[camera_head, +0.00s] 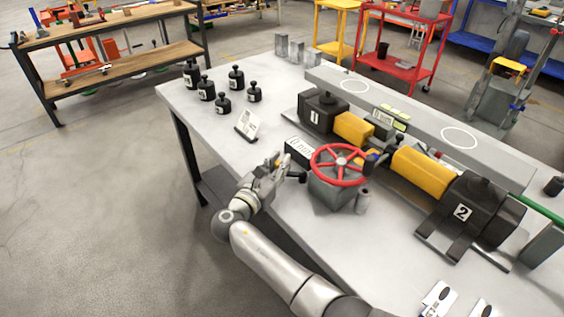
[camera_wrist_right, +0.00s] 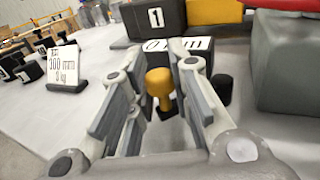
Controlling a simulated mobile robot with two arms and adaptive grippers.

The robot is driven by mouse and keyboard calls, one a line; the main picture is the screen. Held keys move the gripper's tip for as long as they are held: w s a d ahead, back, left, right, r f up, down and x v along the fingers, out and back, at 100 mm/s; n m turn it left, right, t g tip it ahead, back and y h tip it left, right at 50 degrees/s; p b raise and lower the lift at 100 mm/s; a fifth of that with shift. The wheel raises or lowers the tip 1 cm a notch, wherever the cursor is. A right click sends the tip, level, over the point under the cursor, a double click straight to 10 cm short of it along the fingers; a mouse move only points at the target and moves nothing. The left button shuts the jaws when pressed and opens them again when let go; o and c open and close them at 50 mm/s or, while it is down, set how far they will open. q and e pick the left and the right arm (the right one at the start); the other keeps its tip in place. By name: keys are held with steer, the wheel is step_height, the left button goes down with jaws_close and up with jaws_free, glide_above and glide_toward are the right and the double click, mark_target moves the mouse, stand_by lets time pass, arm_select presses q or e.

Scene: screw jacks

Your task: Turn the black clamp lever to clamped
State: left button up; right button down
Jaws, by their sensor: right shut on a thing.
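My right gripper (camera_head: 274,164) reaches in from the front to the left side of the grey block with the red handwheel (camera_head: 340,163). In the right wrist view its fingers (camera_wrist_right: 163,72) stand on both sides of a yellow knob (camera_wrist_right: 160,84) with a dark lower part, and they are shut on it. A black, lever-like part (camera_head: 297,177) sticks out beside the fingertips; a short black knob (camera_wrist_right: 222,88) shows just right of the fingers in the wrist view. I cannot tell whether the yellow knob belongs to the black lever. My left gripper is not in view.
Several black weights (camera_head: 236,78) and a small sign (camera_head: 248,124) stand at the left. White cards (camera_head: 438,298) lie at the front right.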

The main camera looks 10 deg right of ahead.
steer(key=c, duration=1.3)
jaws_free()
steer(key=shift+w+r, duration=0.1)
step_height(320, 180, up, 10)
